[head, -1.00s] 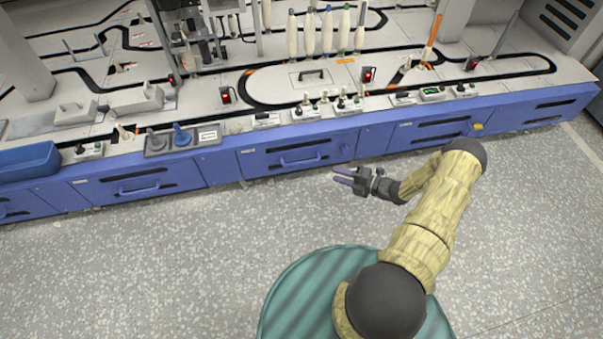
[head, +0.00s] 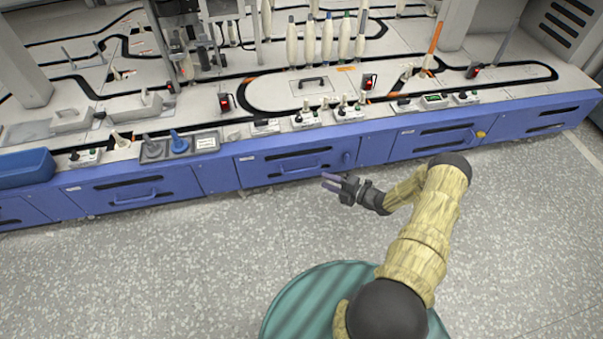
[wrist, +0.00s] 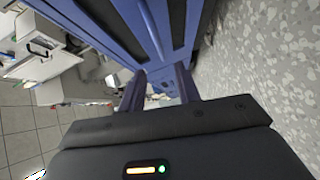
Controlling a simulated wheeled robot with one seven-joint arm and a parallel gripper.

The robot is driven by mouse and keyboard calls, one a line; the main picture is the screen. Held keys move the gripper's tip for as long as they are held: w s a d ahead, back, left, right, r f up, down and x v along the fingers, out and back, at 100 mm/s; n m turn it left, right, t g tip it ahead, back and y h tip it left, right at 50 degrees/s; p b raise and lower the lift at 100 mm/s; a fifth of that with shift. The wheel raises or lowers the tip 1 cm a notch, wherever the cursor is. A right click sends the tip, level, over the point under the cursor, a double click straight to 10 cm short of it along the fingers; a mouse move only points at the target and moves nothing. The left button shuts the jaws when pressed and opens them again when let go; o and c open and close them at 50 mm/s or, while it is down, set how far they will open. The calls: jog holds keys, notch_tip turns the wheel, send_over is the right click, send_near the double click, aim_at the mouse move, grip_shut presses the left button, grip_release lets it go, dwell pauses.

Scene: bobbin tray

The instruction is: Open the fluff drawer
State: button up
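Blue drawers run along the front of the low bench, and their labels are too small to read, so I cannot tell which is the fluff drawer. The middle drawer (head: 262,172), with a bar handle (head: 299,169) and dark slots, is closest to my gripper. My gripper (head: 329,181) is in front of and right of that handle, apart from it. In the wrist view my gripper (wrist: 160,88) has two blue-grey fingers spread with a gap and nothing visible held. A blue drawer front with a bar handle (wrist: 151,28) shows beyond the fingertips. The drawers in view look closed.
A left drawer (head: 110,187) and a right drawer (head: 420,140) have similar handles. A blue bin (head: 25,168) sits on the bench at left. The speckled floor before the drawers is clear.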

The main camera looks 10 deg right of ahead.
aim_at(302, 171)
jog(key=b+x, duration=0.4)
jog(key=x, duration=0.7)
jog(key=shift+w+a, duration=0.2)
jog(key=shift+w, duration=0.05)
grip_shut()
